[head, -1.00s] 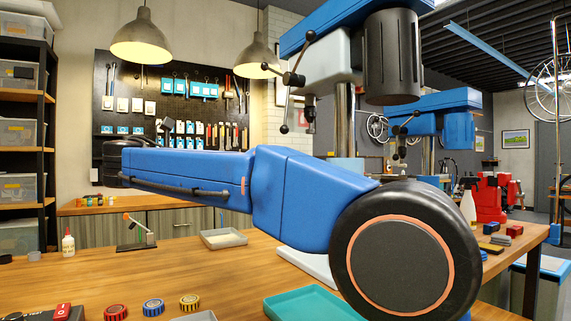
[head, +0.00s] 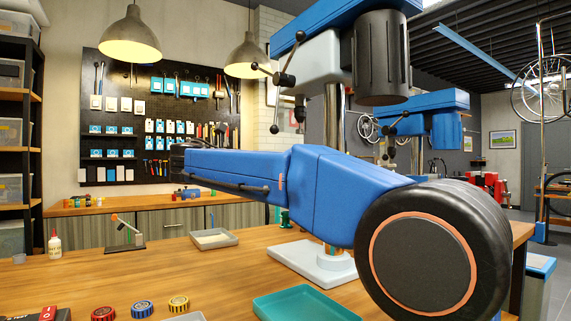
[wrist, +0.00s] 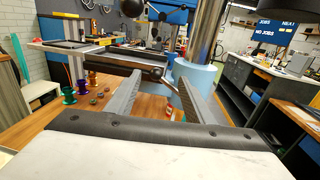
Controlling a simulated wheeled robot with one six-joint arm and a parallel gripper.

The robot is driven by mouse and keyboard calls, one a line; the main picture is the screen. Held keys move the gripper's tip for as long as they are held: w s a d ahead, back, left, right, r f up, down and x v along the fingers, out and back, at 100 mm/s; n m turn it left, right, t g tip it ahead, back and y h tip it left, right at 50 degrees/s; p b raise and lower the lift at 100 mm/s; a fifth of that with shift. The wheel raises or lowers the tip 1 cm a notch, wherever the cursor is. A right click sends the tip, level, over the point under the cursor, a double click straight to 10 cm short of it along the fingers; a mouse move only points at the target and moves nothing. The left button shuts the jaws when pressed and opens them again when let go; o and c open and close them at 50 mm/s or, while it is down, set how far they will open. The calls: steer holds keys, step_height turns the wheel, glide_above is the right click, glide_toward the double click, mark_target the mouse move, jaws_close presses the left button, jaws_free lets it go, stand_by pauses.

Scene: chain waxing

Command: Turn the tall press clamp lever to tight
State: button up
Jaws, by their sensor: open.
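The tall press (head: 334,115) stands in the head view behind my arm, with a blue head, a dark motor, a steel column and a pale base. Its column (wrist: 208,38) rises from a light blue collar (wrist: 200,76) in the wrist view. A small metal lever (wrist: 171,84) shows beside the collar, between my fingers in the picture; I cannot tell whether it is the clamp lever or how far it is turned. My gripper (wrist: 160,79) is open, its two grey fingers apart, and holds nothing. It is hidden in the head view.
A dark press table (wrist: 120,63) lies just beyond the left finger. Spools stand on the bench at left in the wrist view. A teal tray (head: 305,305), a grey tray (head: 213,239) and a glue bottle (head: 55,246) are on the bench in the head view.

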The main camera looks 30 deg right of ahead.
steer(key=shift+w+d, duration=0.15)
steer(key=shift+d, duration=0.9)
jaws_close()
